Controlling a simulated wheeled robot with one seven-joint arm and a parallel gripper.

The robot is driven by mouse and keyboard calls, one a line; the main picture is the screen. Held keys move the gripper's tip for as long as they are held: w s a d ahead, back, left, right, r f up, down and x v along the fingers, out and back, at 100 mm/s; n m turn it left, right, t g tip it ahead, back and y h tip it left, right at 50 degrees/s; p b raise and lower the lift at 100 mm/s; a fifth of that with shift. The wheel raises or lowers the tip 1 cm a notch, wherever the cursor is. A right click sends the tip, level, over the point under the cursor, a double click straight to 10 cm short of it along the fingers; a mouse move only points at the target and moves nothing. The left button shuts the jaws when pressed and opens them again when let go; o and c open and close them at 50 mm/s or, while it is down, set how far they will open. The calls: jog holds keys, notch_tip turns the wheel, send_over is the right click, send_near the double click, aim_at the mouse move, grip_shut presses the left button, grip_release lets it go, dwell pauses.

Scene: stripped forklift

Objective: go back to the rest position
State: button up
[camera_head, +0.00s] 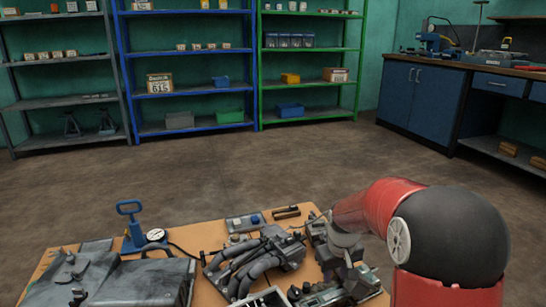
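My arm comes in from the lower right, red with a dark rounded joint. It bends over the right part of the wooden table (205,233). My gripper (352,287) is at the arm's lower end, low over grey metal parts near the table's right edge. Its fingers blend with the parts behind them, so I cannot tell whether it is open, holds anything or touches them.
The table bears a grey engine-like part with thick hoses (255,262), a blue hand pump (131,225) with a gauge (155,235), and a grey casting (125,280). Beyond is open floor (250,175), shelves (190,92) and a blue workbench (420,100).

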jog(key=s+r+m+t+p, duration=0.2)
jog(key=s+r+p, duration=0.1)
jog(key=s+r, duration=1.05)
jog(key=s+r+t+p, duration=0.1)
jog(key=s+r, duration=0.2)
jog(key=s, duration=0.3)
jog(key=s+a+r+m+t+p, duration=0.1)
jog(key=s+r+p, duration=0.1)
jog(key=s+r, duration=0.2)
jog(key=shift+s+a+r, duration=0.25)
jog(key=shift+s, duration=0.85)
